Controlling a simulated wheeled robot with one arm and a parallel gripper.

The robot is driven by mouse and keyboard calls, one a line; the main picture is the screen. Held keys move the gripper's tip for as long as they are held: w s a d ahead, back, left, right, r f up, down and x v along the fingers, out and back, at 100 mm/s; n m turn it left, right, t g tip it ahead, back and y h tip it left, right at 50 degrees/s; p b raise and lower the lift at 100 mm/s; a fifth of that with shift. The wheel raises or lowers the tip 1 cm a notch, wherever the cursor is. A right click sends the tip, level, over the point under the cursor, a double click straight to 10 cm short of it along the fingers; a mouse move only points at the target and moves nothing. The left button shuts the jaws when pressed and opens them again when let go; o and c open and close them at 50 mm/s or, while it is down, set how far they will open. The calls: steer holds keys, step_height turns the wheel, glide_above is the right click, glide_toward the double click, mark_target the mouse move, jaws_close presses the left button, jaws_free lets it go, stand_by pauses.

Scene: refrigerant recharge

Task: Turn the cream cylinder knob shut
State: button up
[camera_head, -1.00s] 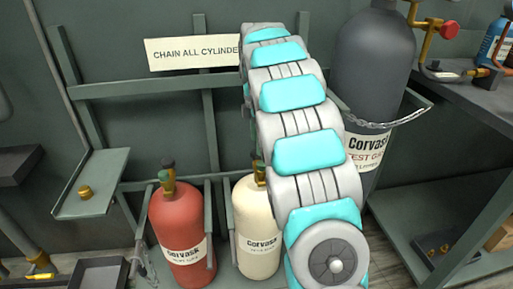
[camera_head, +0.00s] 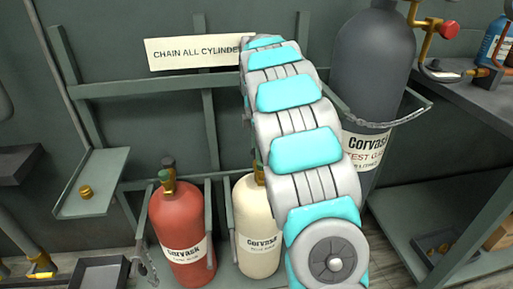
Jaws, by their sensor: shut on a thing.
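The cream cylinder (camera_head: 257,222) stands upright in the rack, to the right of the red cylinder (camera_head: 180,230). Its right side is partly covered by my arm. Its valve top (camera_head: 259,173), brass-coloured with a dark green part above, shows only in part at the arm's left edge. My arm rises from the lower right to the top middle and bends away behind itself. My gripper is hidden behind the arm, so its hold on the knob cannot be seen.
A dark grey cylinder (camera_head: 374,62) is chained at the right, beside a bench with brass fittings (camera_head: 428,35). A small shelf with a brass piece (camera_head: 86,192) is at left. A sign (camera_head: 193,53) hangs above the rack. Rack posts flank both small cylinders.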

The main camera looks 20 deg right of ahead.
jaws_close()
